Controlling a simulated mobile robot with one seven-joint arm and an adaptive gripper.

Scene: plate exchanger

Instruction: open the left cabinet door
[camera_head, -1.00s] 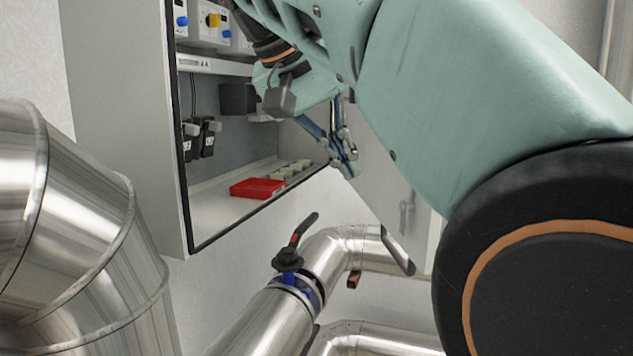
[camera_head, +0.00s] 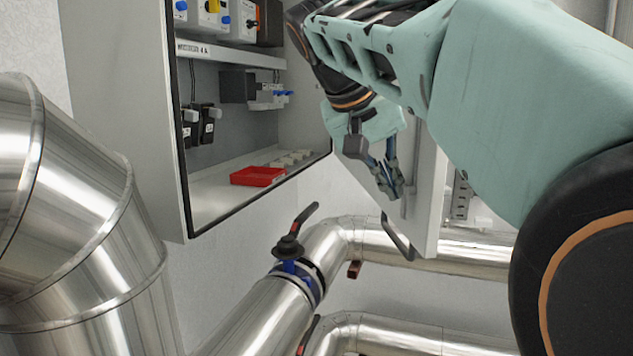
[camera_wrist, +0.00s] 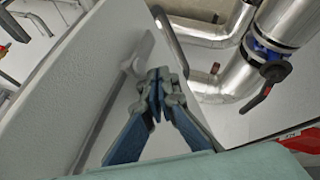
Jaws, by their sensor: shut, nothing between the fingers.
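The cabinet (camera_head: 125,110) stands open at the left of the head view, its inside showing. Its swung-out door panel (camera_head: 427,190) is to the right of the opening. In the wrist view the pale door (camera_wrist: 60,85) fills the left side. A grey bar handle (camera_head: 397,240) shows at the door's lower edge; it appears at the top in the wrist view (camera_wrist: 167,35). My gripper (camera_head: 397,188) is shut and empty, close beside the door face on the cabinet side; its fingertips (camera_wrist: 160,78) are near the handle's end. I cannot tell whether they touch the door.
A red bin (camera_head: 257,177) and electrical parts are inside the cabinet. A large shiny pipe (camera_head: 75,220) stands at the left, and more pipes run below the door.

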